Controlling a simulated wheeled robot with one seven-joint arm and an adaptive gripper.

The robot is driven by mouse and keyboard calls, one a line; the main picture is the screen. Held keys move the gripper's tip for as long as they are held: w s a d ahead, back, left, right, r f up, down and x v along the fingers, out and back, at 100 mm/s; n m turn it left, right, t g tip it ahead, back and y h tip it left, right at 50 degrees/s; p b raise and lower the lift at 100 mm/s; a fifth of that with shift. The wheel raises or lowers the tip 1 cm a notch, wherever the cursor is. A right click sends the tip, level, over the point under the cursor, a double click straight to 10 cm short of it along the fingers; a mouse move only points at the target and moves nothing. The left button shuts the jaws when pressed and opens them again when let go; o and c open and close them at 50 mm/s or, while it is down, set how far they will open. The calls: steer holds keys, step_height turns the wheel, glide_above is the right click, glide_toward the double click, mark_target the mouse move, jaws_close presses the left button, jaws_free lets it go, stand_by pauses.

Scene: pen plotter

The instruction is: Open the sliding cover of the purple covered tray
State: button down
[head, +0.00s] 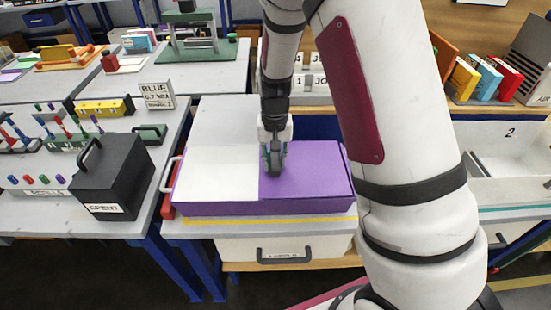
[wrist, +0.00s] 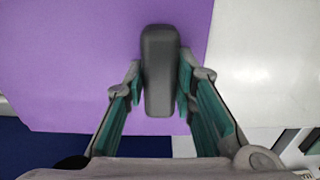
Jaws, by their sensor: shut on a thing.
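The purple covered tray (head: 230,208) sits on the middle table in the head view, a long front wall towards me. Its purple cover (head: 315,165) lies over the right half; the left half shows a pale, flat surface (head: 215,170). My gripper (head: 272,160) reaches down at the cover's left part, near its left edge. In the wrist view the cover (wrist: 60,60) fills the left and middle, with the pale surface (wrist: 265,60) at right. A dark grey handle (wrist: 160,70) stands between my two fingers, which are shut on it.
A black box (head: 112,178) with a handle stands on the table at left. A sign (head: 157,95) and a yellow block (head: 103,107) stand behind it. White bins (head: 510,165) are at right. A drawer (head: 285,248) is below the tray. My arm hides the right middle.

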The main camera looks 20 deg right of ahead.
mark_target(200, 170)
steer(key=w+a, duration=0.2)
steer(key=a, duration=0.4)
steer(key=w+a+b, duration=0.1)
steer(key=w+a, duration=0.1)
steer(key=a, duration=0.5)
steer(key=w+a+b, duration=0.1)
steer(key=w+a, duration=0.1)
steer(key=a, duration=0.5)
steer(key=shift+w+a, duration=0.2)
steer(key=shift+w, duration=0.05)
steer(key=c, duration=1.3)
jaws_free()
step_height(200, 170, up, 12)
steer(key=shift+d+r, duration=0.1)
